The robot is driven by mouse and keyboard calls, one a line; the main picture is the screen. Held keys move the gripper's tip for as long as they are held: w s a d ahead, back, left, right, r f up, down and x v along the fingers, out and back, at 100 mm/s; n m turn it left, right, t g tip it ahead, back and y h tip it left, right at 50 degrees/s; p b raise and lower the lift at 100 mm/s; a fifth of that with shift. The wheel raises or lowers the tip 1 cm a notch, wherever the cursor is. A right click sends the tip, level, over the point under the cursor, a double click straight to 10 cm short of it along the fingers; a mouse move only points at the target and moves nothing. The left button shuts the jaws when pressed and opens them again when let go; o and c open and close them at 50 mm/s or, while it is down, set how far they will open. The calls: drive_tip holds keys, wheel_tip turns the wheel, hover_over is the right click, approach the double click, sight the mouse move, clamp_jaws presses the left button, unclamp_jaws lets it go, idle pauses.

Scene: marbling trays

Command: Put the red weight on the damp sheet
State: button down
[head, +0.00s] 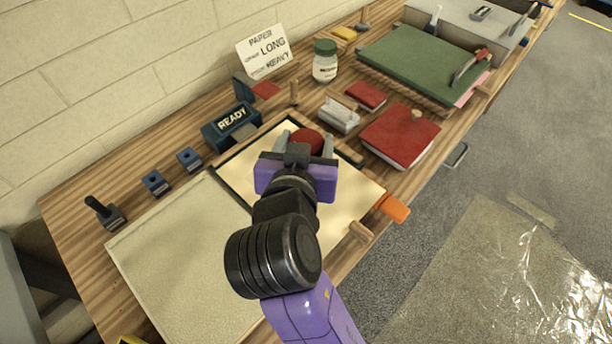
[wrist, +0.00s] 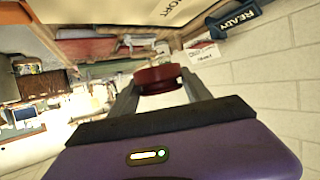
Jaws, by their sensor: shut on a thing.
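My gripper (head: 305,143) is over the far part of the right-hand black-edged tray, its two grey fingers shut on a dark red round piece (head: 308,136). In the wrist view, this piece (wrist: 158,78) sits between the fingertips and looks like a short, wide disc. My gripper and arm hide its underside in the head view, so I cannot tell whether it touches anything below. A pale cream sheet (head: 352,195) lies in the tray under my arm. A larger beige, grainy surface (head: 165,265) lies to the left. I cannot tell which is damp.
A red slab with a wooden knob (head: 395,140) and a small red block (head: 366,95) lie to the right. A READY box (head: 231,125), a jar (head: 325,65) and a sign (head: 263,50) stand behind. An orange tab (head: 394,209) sticks out at the front edge.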

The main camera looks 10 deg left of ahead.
wheel_tip(320, 180, down, 11)
idle(0.5)
drive_tip(key=shift+f, duration=0.1)
drive_tip(key=shift+c, duration=2.4)
unclamp_jaws()
drive_tip(key=shift+s, duration=0.2)
drive_tip(key=b+v, duration=0.1)
drive_tip(key=v, duration=1)
drive_tip(key=shift+s+r, duration=0.3)
